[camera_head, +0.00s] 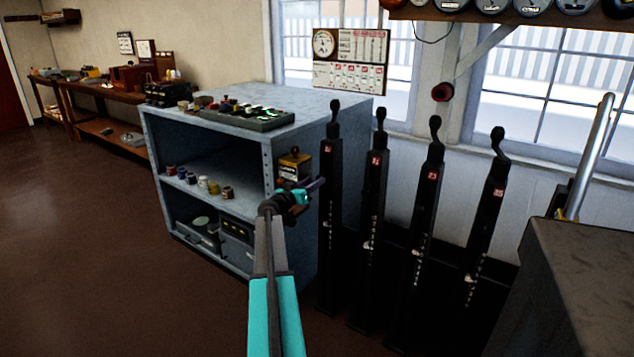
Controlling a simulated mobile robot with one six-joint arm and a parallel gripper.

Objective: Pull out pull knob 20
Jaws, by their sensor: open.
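Several tall black levers stand in a row in the frame, each with a curved top handle and a small red number plate. The leftmost lever (331,190) has a plate too small to read surely, and I cannot tell which part is pull knob 20. The other levers are the second (373,200), the third (428,205) and the rightmost (487,215). My gripper (314,187) is open and empty, just left of the leftmost lever's post, below its handle. I cannot tell whether it touches the post.
A grey-blue shelf unit (210,122) stands behind my gripper, with a tray (262,122) of small items on top. A yellow and black box (294,167) is close behind the gripper. A dark cabinet (575,290) blocks the lower right. The floor (90,240) at left is clear.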

